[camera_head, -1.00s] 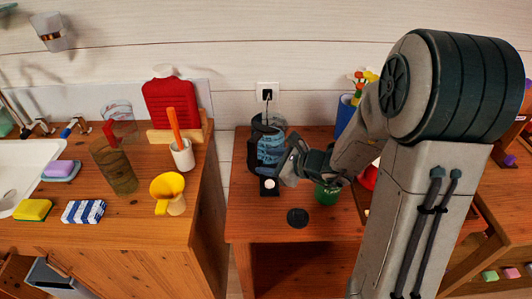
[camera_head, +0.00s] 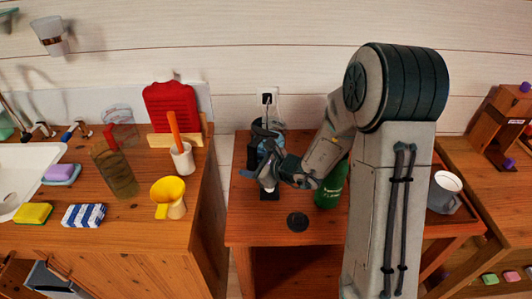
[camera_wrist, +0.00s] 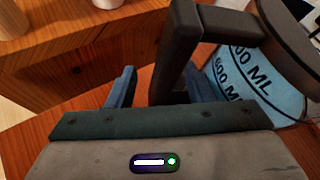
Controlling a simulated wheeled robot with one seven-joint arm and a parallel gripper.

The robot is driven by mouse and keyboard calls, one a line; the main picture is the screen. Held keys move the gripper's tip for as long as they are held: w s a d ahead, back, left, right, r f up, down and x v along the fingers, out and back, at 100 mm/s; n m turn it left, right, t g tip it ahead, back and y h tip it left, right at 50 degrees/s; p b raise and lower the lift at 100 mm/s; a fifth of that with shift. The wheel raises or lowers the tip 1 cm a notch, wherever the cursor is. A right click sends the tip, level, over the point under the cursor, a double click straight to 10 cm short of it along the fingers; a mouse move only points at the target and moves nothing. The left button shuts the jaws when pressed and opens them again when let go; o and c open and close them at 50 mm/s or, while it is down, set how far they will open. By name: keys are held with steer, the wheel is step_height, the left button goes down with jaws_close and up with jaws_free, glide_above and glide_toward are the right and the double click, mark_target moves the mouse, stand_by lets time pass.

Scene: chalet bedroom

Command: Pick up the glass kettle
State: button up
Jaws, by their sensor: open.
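The glass kettle (camera_head: 270,147) stands at the back left of the wooden side table, below a wall socket. It has blue-tinted glass and dark parts, and my gripper hides its lower part. The wrist view shows its glass (camera_wrist: 262,82) with black volume marks, and its thick black handle (camera_wrist: 178,55). My gripper (camera_head: 265,177) is at the near side of the kettle. In the wrist view, my open gripper (camera_wrist: 160,75) has one finger on each side of the handle. I cannot tell whether either finger touches it.
A dark round disc (camera_head: 297,221) lies on the table in front. A green container (camera_head: 330,188) stands right of the gripper, partly behind my arm. A grey mug (camera_head: 445,190) stands farther right. A counter at left holds a yellow cup (camera_head: 170,196) and a tall brownish glass vessel (camera_head: 116,172).

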jaws_close()
steer(key=shift+r, duration=0.1)
stand_by(1.1)
steer(key=shift+r, duration=0.1)
